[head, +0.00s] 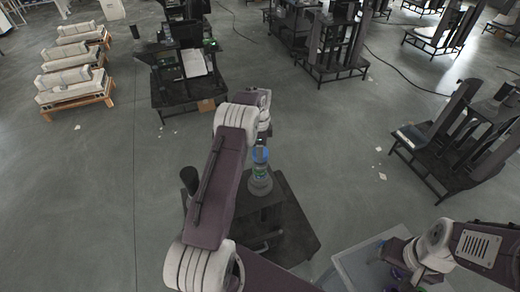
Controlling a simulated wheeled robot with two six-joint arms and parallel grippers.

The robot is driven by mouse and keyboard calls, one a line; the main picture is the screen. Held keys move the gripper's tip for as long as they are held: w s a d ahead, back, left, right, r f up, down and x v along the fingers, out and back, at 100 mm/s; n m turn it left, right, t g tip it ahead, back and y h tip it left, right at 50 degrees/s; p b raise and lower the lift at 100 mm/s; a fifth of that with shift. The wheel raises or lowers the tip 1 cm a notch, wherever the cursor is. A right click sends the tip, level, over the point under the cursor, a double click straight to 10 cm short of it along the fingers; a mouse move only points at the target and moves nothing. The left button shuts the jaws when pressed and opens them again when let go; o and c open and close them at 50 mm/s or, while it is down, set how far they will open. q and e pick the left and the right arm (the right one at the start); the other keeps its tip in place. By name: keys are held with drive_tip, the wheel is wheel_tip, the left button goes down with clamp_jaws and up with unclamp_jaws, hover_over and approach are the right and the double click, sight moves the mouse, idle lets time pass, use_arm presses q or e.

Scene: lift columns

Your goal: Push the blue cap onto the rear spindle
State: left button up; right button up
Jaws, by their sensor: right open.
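A grey spindle-like post (260,187) stands on a dark stand (291,221) in the middle of the head view. Something blue, which looks like the blue cap (260,155), is at the top of this post, with a green patch just below it. My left gripper (261,144) points down directly over the blue part. Its fingers are too small and too covered to show whether they grip it or only touch it. My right gripper (398,271) is open at the lower right, low over a grey bin.
The grey bin (350,264) holds small bluish and greenish pieces, partly hidden by my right arm. A black upright knob (187,179) stands left of the post. Dark workstations stand farther back and at right. Pale units on wooden pallets (78,98) are at upper left. Open floor lies between.

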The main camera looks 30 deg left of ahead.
use_arm(q)
drive_tip(key=o, duration=1.5)
drive_tip(key=shift+r+b, duration=0.4)
drive_tip(key=shift+b, duration=0.05)
wheel_tip(320, 180, up, 8)
drive_tip(key=b, duration=0.2)
drive_tip(key=shift+r, duration=0.15)
drive_tip(key=shift+d+b, duration=0.1)
drive_tip(key=shift+b, duration=0.25)
